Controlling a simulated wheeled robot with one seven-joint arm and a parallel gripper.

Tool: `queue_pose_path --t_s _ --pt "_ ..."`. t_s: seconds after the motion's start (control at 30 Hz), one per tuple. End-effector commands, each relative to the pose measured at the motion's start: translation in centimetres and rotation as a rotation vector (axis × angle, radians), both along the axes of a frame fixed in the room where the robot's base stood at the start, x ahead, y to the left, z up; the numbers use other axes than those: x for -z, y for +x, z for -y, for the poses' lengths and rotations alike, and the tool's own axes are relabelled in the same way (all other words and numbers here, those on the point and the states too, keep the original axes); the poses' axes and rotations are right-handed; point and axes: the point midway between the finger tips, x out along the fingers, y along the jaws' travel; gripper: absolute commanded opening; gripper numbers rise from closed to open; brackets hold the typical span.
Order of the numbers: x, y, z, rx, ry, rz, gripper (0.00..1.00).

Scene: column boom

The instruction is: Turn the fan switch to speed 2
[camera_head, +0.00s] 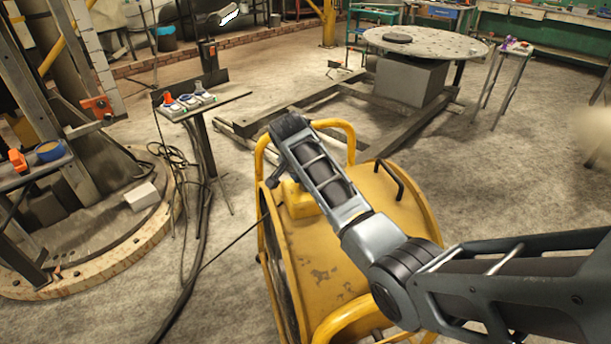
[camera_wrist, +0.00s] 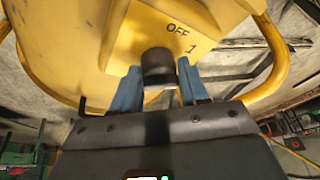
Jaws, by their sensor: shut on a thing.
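The yellow drum fan (camera_head: 350,260) stands on the floor in front of me, with my arm reaching over it. In the head view my gripper (camera_head: 275,184) is at the fan's yellow switch box (camera_head: 300,204), and the arm hides part of the box. In the wrist view my gripper (camera_wrist: 157,92) has its two blue fingers shut on the dark round switch knob (camera_wrist: 157,62). The box face (camera_wrist: 205,35) shows the marks "OFF" and "1" beyond the knob. No "2" mark shows, and the knob's pointer cannot be made out.
Yellow tube bars (camera_head: 345,132) rise around the fan near my gripper, and a black handle (camera_head: 391,178) is on its top. A small stand (camera_head: 232,97) with devices is behind left. Cables (camera_head: 195,255) lie on the floor at left. A round table (camera_head: 440,45) stands far back.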

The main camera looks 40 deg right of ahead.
Motion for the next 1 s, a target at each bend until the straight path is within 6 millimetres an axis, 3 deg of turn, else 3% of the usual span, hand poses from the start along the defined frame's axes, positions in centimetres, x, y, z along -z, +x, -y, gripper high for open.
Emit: queue_pose_path --t_s 0.5,1.0 --pt "0.57 0.03 -0.30 0.407 0.005 -0.011 0.14" --pt "0.58 0.01 -0.32 0.532 0.005 -0.014 0.13"
